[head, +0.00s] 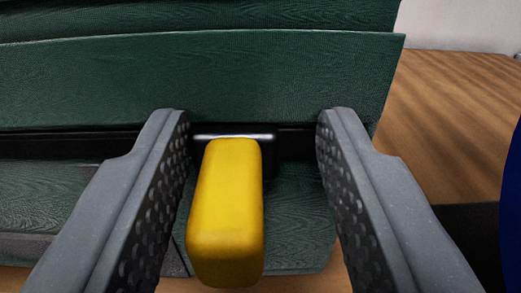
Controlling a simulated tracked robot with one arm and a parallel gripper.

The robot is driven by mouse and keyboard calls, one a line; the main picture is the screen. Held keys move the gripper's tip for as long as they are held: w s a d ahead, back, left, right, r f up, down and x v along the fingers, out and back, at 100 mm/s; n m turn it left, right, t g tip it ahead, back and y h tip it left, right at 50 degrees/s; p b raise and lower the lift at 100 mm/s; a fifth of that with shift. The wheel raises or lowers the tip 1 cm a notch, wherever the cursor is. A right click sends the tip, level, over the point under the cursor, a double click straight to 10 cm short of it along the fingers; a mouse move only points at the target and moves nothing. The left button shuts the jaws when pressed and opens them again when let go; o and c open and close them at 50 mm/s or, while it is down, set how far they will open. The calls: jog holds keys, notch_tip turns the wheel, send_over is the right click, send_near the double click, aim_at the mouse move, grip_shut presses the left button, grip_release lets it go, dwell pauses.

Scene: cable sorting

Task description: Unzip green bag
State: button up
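The green bag (200,75) fills most of the head view. A dark zipper band runs across its front. A yellow zipper pull (228,215) hangs from a metal slider (268,150) near the bag's right end and points toward me. My gripper (255,125) is open. One grey finger is on each side of the yellow pull, with a gap between the pull and each finger. The gap on the right is wider than the one on the left. The fingers hide parts of the lower front of the bag.
A dark blue object (511,215) shows partly at the right edge. A pale wall is behind at the upper right.

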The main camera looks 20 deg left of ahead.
jog(key=shift+s, duration=0.15)
jog(key=p+v, duration=0.2)
jog(key=v, duration=1.1)
jog(key=shift+s+p, duration=0.25)
jog(key=shift+p, duration=0.15)
jog(key=shift+d, duration=0.1)
jog(key=w+d+r+h, duration=0.1)
jog(key=w+r+h, duration=0.25)
jog(key=r, duration=0.45)
jog(key=w+r+h, duration=0.3)
jog(key=w+r, duration=0.1)
jog(key=r, duration=0.3)
jog(key=a+r+m+h+p, duration=0.2)
jog(key=a+r+h, duration=0.1)
jog(key=r, duration=1.1)
jog(key=s+a+r+m+y, duration=0.1)
jog(key=s+a+r, duration=0.7)
jog(key=a, duration=0.3)
jog(key=s+a+r+m+g+y, duration=0.1)
jog(key=s+a+r+y, duration=0.1)
jog(key=s+a+r, duration=0.7)
jog(key=shift+s+a+r+g+p, duration=0.4)
jog(key=shift+a+r, duration=0.45)
jog(key=shift+a, duration=0.4)
